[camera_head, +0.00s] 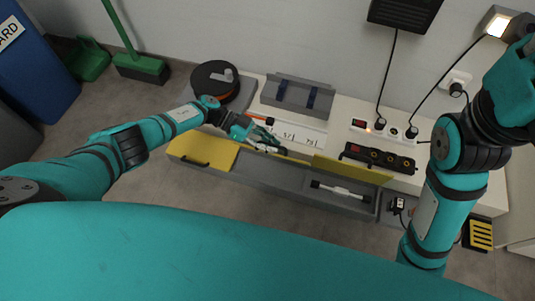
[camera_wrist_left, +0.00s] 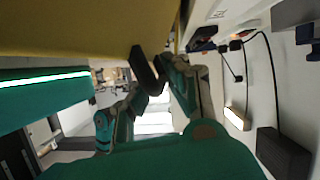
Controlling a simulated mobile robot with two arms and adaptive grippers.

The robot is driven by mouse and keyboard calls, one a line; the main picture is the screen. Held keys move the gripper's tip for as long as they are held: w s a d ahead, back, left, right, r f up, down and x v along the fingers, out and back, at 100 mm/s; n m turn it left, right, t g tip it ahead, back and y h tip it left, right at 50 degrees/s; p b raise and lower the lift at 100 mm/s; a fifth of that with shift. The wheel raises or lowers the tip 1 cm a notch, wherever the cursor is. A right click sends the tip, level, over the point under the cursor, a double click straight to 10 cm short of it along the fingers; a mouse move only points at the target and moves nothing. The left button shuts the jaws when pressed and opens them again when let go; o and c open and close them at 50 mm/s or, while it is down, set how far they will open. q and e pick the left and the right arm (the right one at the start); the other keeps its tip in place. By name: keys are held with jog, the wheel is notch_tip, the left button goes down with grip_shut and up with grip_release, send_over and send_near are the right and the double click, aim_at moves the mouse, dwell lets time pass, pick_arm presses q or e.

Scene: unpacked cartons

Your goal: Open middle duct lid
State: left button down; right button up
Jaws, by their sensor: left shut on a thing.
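My left gripper (camera_head: 268,143) is at the back edge of the long grey duct (camera_head: 290,185). In the left wrist view the gripper (camera_wrist_left: 155,82) is shut on a dark handle (camera_wrist_left: 143,68) under a broad yellow lid (camera_wrist_left: 90,28). In the head view this middle lid (camera_head: 300,159) appears as a thin yellow strip, raised nearly edge-on and partly hidden by the gripper. The grey inside of the duct shows below it. The left yellow lid (camera_head: 203,151) lies shut, with a dark handle. The right yellow lid (camera_head: 352,171) stands raised. My right gripper is out of view.
A white tube lamp (camera_head: 340,190) lies in the open right part of the duct. Behind the duct, the white bench holds a cable reel (camera_head: 215,82), a grey tray (camera_head: 290,94) and a black socket strip (camera_head: 378,158). Floor in front is partly hidden by my body.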

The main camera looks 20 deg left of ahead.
pick_arm(q)
jog(key=shift+w, duration=0.5)
jog(key=shift+w+r+b, duration=0.2)
jog(key=shift+w+b, duration=0.5)
jog(key=c, duration=1.4)
grip_release()
jog(key=v, duration=1.2)
jog(key=shift+w, duration=0.15)
